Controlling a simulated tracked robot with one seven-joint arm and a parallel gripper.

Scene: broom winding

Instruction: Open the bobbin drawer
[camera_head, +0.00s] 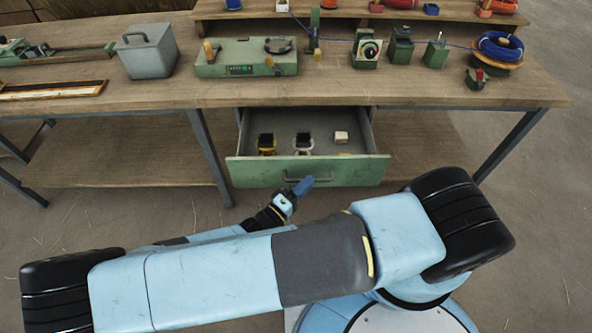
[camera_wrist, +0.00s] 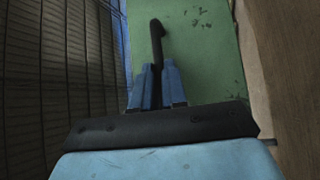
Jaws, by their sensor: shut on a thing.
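The green bobbin drawer (camera_head: 358,174) is pulled out from under the workbench, and its inside shows from above. Its dark handle (camera_head: 326,178) is on the front panel. In the wrist view the handle (camera_wrist: 156,32) runs as a dark bar against the green panel (camera_wrist: 205,60). My gripper (camera_head: 303,185) is at the handle, and in the wrist view its blue fingers (camera_wrist: 155,78) are shut on one end of the bar. Inside the drawer are a yellow-and-black bobbin (camera_head: 266,144), a white-and-black bobbin (camera_head: 303,142) and a small cream block (camera_head: 341,137).
The wooden workbench (camera_head: 330,91) holds a grey metal box (camera_head: 147,51), a green machine base (camera_head: 247,57), several small green fixtures and a blue wire spool (camera_head: 499,47). A lower shelf (camera_head: 130,153) and a metal leg (camera_head: 208,155) are near the drawer. Floor is clear in front.

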